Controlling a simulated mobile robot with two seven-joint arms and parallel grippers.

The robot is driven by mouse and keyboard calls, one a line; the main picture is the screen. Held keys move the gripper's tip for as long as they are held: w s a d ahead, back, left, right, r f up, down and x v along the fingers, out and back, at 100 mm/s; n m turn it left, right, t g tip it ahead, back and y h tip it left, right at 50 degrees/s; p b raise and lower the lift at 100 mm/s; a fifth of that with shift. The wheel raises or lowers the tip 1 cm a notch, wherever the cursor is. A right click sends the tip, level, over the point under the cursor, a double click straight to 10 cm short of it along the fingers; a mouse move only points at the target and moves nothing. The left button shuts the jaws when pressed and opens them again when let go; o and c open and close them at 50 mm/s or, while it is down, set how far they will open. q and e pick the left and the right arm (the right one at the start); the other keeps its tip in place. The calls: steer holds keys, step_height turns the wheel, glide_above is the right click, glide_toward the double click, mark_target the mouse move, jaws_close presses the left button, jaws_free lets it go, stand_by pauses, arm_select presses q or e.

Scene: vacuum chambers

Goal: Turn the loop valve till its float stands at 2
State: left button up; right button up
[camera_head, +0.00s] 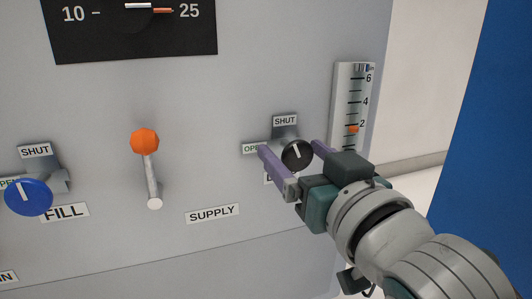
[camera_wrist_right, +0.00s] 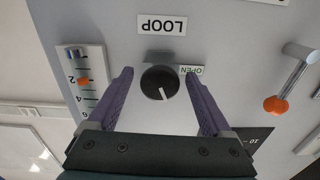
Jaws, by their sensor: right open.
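The loop valve is a black round knob (camera_head: 297,154) with a white pointer line; it also shows in the right wrist view (camera_wrist_right: 160,83) beside the LOOP label (camera_wrist_right: 162,25). The pointer stands close to SHUT, tilted a little toward OPEN. My right gripper (camera_head: 290,148) is open, one purple finger on each side of the knob, with gaps visible in the wrist view. My left gripper is out of view.
Left of the knob are the SUPPLY label (camera_head: 212,214), an orange-tipped lever (camera_head: 145,143) and a blue FILL knob (camera_head: 28,197). A black dial (camera_head: 130,35) is above. A blue surface (camera_head: 485,130) stands at the right. The panel front around the lever is open.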

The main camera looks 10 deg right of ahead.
steer(key=shift+s+d+r+p, duration=0.1)
steer(key=shift+s+p, duration=0.35)
steer(key=s+d+p, duration=0.1)
steer(key=s+p, duration=0.3)
steer(key=s, duration=0.5)
steer(key=shift+d, duration=0.35)
steer(key=shift+w, duration=0.1)
